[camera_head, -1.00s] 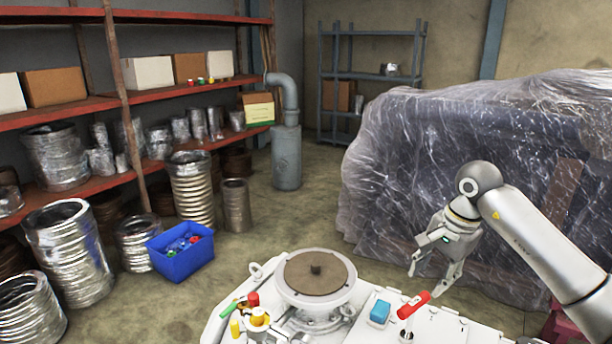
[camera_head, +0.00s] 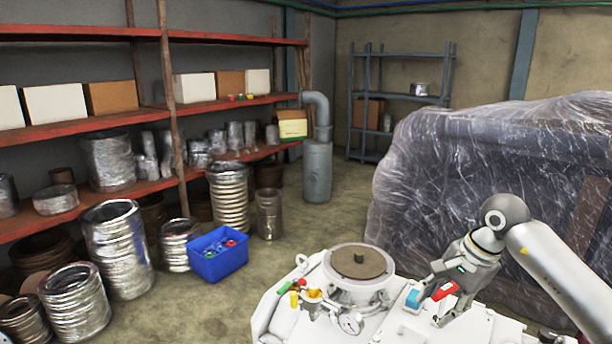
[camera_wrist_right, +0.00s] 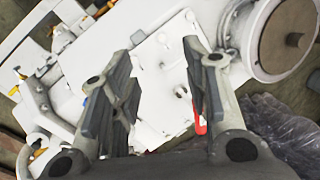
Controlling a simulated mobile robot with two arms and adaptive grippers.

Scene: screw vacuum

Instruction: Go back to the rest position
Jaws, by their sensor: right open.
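The red handle shows only in part beside the right finger in the wrist view (camera_wrist_right: 200,126). I cannot tell whether the gripper touches the handle. My left gripper is not in view.
A round flange with a brown top (camera_head: 358,262) stands on the machine, beside a gauge (camera_head: 350,323). A plastic-wrapped bulk (camera_head: 490,170) stands behind my right arm. A blue bin (camera_head: 217,262) and metal ducts are on the floor at left. Open floor lies between.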

